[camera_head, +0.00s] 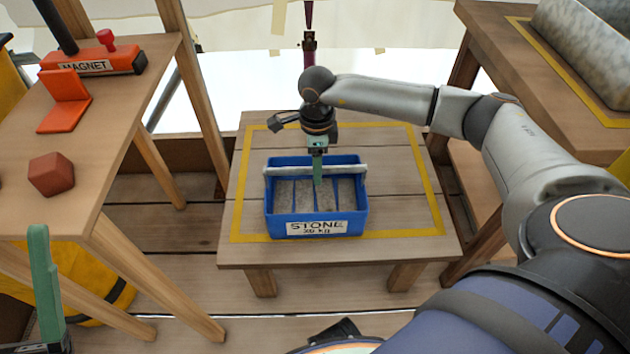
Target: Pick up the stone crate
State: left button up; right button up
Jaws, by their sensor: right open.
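The stone crate (275,222) is a blue open box with a white label reading STONE. It stands upright on a low wooden table, with grey slabs in its compartments and a pale handle bar (345,169) across its top. My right gripper (318,176) points down at the middle of the handle bar, its green finger overlapping the bar in the view. It is open; I cannot tell whether it touches the bar. My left gripper (44,285) shows only partly at the lower left, with one green finger pointing up, away from the crate.
The low table (400,215) has a yellow tape outline around the crate. A side table (120,110) at left bears an orange MAGNET box (110,62), an orange bracket (66,98) and a red block (52,174). Another table at right holds a grey stone piece (585,50).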

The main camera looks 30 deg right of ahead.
jog(key=f, duration=0.1)
jog(key=f+b, duration=0.1)
jog(key=f, duration=0.1)
jog(key=f+b, duration=0.1)
jog(key=f, duration=0.1)
jog(key=shift+w+f, duration=0.1)
jog(key=shift+w, duration=0.2)
grip_shut()
dwell(1.1)
